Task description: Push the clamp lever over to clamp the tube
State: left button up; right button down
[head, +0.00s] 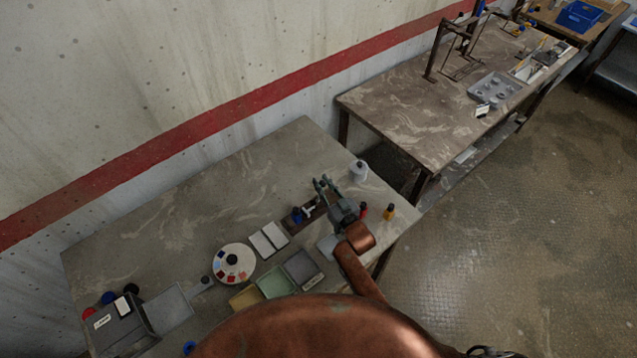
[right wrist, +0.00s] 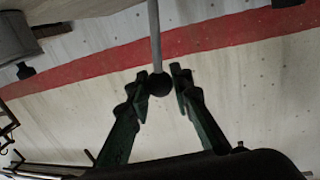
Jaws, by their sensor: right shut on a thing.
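The clamp lever shows in the right wrist view as a thin grey rod (right wrist: 154,38) ending in a black ball knob (right wrist: 159,85). My right gripper (right wrist: 164,80) has its two dark fingers on either side of the knob and is shut on it. In the head view my right gripper (head: 324,187) is over the near table, by a small dark fixture (head: 298,215) with a blue part and a pale part. The gripper and arm cover part of that fixture; the lever and the tube cannot be made out there. My left gripper is not in view.
On the near table (head: 200,190) stand a white bottle (head: 359,171), an orange bottle (head: 389,212), a round palette (head: 233,263), white blocks (head: 268,239) and shallow trays (head: 276,283). The table's back left is clear. A second table (head: 410,115) stands beyond.

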jog(key=shift+w+d+f+m+g+p, duration=0.15)
jog(key=shift+w+d+f+m+p, duration=0.2)
jog(key=shift+d+m, duration=0.25)
jog(key=shift+w+d+f+m+g+p, duration=0.2)
jog(key=shift+w+d+m, duration=0.2)
jog(key=shift+m, duration=0.35)
jog(key=shift+w+d+f+m+g+p, duration=0.15)
jog(key=shift+w+d+f+m+p, duration=0.15)
jog(key=shift+d+m, duration=0.3)
jog(key=shift+a, duration=0.1)
jog(key=c, duration=1.7)
grip_release()
jog(key=shift+s, duration=0.1)
jog(key=v, duration=1.2)
